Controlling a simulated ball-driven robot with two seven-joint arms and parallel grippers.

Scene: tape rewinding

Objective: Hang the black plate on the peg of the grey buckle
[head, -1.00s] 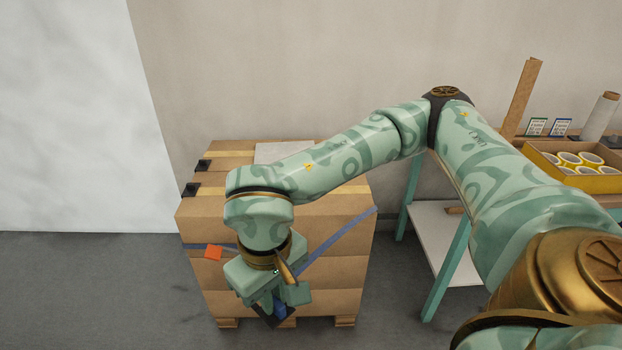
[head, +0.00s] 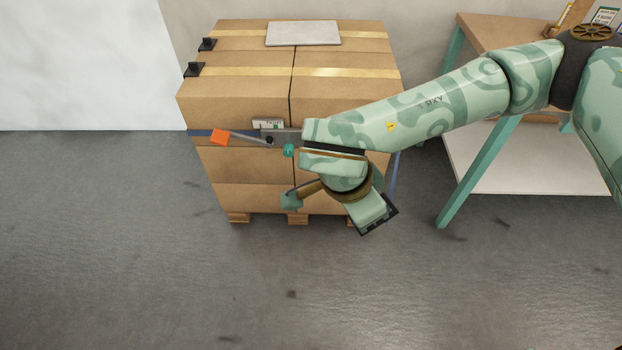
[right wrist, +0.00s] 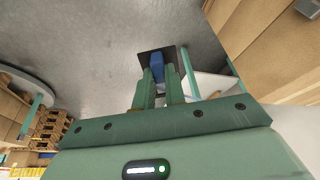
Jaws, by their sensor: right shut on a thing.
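The black plate (head: 385,224) is held low in front of the right part of the box stack in the head view, partly hidden by my wrist. In the right wrist view the black plate (right wrist: 143,64) lies just beyond my right gripper (right wrist: 159,82). My right gripper is shut on a blue piece (right wrist: 157,65) at the plate. The grey buckle (head: 282,138) lies against the stack's front, up and left of the plate and apart from it. My forearm covers the buckle's right end, and its peg cannot be made out clearly. My left gripper is not in view.
An orange tag (head: 219,136) sits left of the buckle. A blue strap (head: 394,172) runs round the stacked cartons (head: 235,100), which rest on a wooden pallet (head: 240,217). A teal-legged table (head: 468,175) stands at right. The floor in front is clear.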

